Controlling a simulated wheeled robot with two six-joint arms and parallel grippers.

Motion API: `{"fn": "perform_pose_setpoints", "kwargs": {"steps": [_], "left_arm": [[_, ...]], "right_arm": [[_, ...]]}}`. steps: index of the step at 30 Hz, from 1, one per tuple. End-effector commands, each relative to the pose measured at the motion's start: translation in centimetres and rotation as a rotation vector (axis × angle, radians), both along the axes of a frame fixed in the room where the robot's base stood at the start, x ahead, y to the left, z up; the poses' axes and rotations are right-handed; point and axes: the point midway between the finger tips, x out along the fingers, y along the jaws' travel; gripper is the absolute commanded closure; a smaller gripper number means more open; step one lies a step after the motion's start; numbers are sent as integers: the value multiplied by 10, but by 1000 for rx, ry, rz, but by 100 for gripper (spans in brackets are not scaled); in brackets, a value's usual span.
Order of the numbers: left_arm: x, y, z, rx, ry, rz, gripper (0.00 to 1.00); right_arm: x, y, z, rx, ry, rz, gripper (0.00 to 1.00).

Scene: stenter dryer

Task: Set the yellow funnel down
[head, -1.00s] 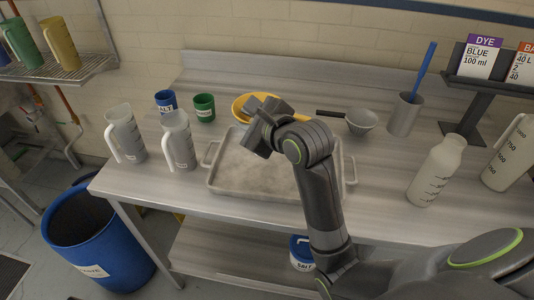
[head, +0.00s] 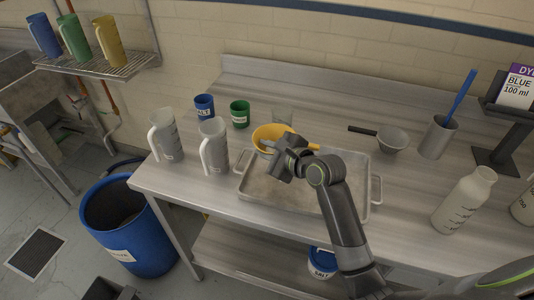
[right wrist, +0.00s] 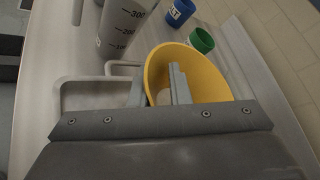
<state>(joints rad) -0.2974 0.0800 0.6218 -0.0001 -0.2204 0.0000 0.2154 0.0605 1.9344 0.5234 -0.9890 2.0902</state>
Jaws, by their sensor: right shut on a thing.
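The yellow funnel (head: 268,132) is at the back left part of the grey metal tray (head: 247,190); I cannot tell whether it touches the tray or hangs above it. My right gripper (head: 270,148) is shut on the funnel's near rim. In the right wrist view the funnel (right wrist: 215,80) opens wide beyond the two fingers (right wrist: 160,85), which straddle its near wall. My left gripper is not in view.
Two grey jugs (head: 164,137) (head: 213,147) stand left of the tray, with blue (head: 204,106) and green (head: 239,114) cups behind. A strainer (head: 392,140) stands at right. A blue bin (head: 130,235) is on the floor.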

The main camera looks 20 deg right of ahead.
Motion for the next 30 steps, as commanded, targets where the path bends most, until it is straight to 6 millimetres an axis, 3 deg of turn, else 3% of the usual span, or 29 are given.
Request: {"fn": "perform_pose_setpoints", "kwargs": {"steps": [3,14,15,19,30], "left_arm": [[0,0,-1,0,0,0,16],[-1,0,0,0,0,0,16],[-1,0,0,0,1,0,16],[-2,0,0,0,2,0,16],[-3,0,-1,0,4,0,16]], "right_arm": [[0,0,-16,1,3,-1,100],[0,0,-19,1,1,-1,100],[0,0,-19,1,0,0,78],[0,0,-19,0,1,-1,62],[-2,-1,-15,-1,0,-1,62]]}}
